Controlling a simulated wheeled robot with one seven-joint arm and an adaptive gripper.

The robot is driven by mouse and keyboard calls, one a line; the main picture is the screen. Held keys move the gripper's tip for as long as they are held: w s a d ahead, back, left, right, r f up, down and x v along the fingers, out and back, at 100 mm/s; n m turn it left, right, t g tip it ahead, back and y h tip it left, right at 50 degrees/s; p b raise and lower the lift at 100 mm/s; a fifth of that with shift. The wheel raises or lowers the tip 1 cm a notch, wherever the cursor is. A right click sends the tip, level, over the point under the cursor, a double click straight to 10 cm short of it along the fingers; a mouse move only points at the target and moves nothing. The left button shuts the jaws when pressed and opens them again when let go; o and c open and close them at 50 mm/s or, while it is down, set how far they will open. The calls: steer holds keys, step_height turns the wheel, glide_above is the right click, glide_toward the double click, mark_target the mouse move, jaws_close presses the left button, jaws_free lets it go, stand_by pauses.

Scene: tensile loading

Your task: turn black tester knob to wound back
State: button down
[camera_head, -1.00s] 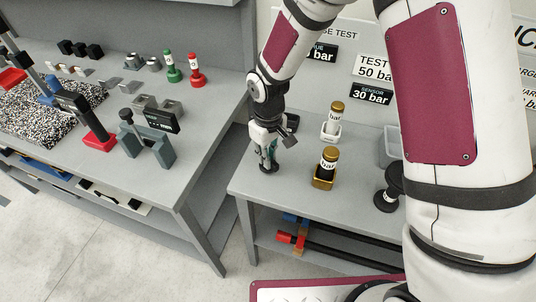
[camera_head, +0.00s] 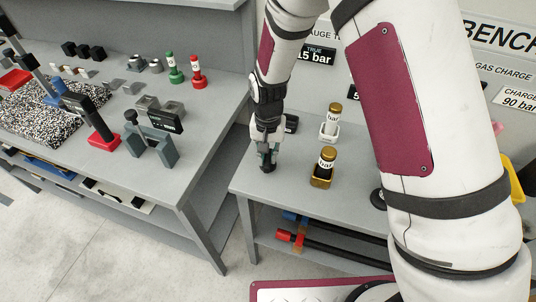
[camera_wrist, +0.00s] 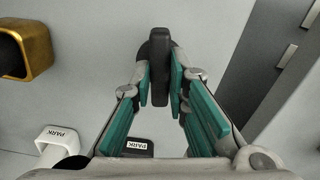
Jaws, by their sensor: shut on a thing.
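A black knob (camera_wrist: 161,70) with a bar-shaped grip over a round dark base shows in the wrist view. In the head view its dark base (camera_head: 267,168) stands near the left edge of the right table. My gripper (camera_head: 266,153) comes down on it from above. In the wrist view the teal pads of my gripper (camera_wrist: 162,85) are shut on the bar from both sides. The pads hide part of the base, and I cannot read the knob's turn angle.
A brass holder (camera_head: 320,183) with a dark bottle and a white holder (camera_head: 326,138) stand to the right. The left bench (camera_head: 205,120) carries several tools, across a gap.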

mark_target(268, 157)
steer(key=shift+m, duration=1.1)
steer(key=c, duration=1.6)
jaws_free()
steer(key=shift+o, duration=0.2)
step_height(268, 157, up, 12)
